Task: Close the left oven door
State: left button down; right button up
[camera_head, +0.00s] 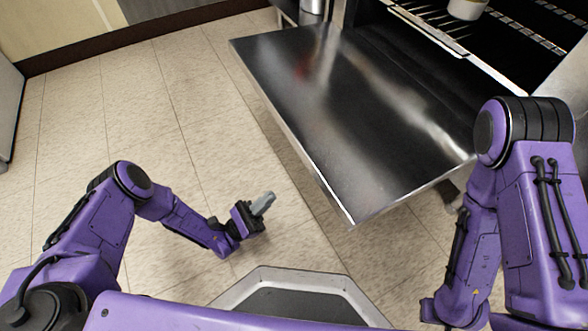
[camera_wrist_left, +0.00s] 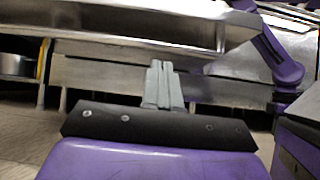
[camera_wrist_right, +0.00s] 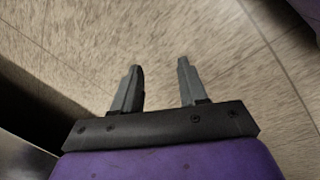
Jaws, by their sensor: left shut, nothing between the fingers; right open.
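The oven door (camera_head: 345,95) hangs open and lies about flat, its steel inner face up, in front of the dark oven cavity (camera_head: 530,40). In the left wrist view a steel slab that looks like the door's edge (camera_wrist_left: 130,22) runs across the top. My left gripper (camera_head: 268,197) is shut and empty, low to the left of the door's near edge and apart from it. Its closed fingers also show in the left wrist view (camera_wrist_left: 160,75). My right gripper (camera_wrist_right: 158,75) is open and empty above the floor; it is hidden in the head view.
An oven rack (camera_head: 440,35) carries a pale pot or cup (camera_head: 466,8). A metal container (camera_head: 312,6) stands at the top, beyond the door. The tiled floor (camera_head: 130,100) left of the door is clear. A cabinet (camera_head: 60,25) lines the back left.

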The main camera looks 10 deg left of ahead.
jog(key=shift+d+f, duration=0.1)
jog(key=shift+f, duration=0.3)
jog(key=shift+w+d+f+t+b, duration=0.3)
jog(key=shift+w+d+f+b, duration=0.1)
jog(key=shift+w, duration=0.2)
jog(key=shift+w+d+f, duration=0.1)
jog(key=shift+w+d, duration=0.05)
jog(key=shift+w, duration=0.05)
jog(key=shift+w+d+h, duration=0.1)
jog(key=shift+h, duration=0.2)
pick_arm(q)
jog(key=w+d+r, duration=0.4)
jog(key=d+r, duration=0.2)
jog(key=r, duration=0.4)
jog(key=shift+w+d+r+g+h, duration=0.2)
jog(key=shift+g+h, duration=0.1)
jog(key=shift+h, duration=0.1)
pick_arm(e)
jog(key=shift+t, duration=0.3)
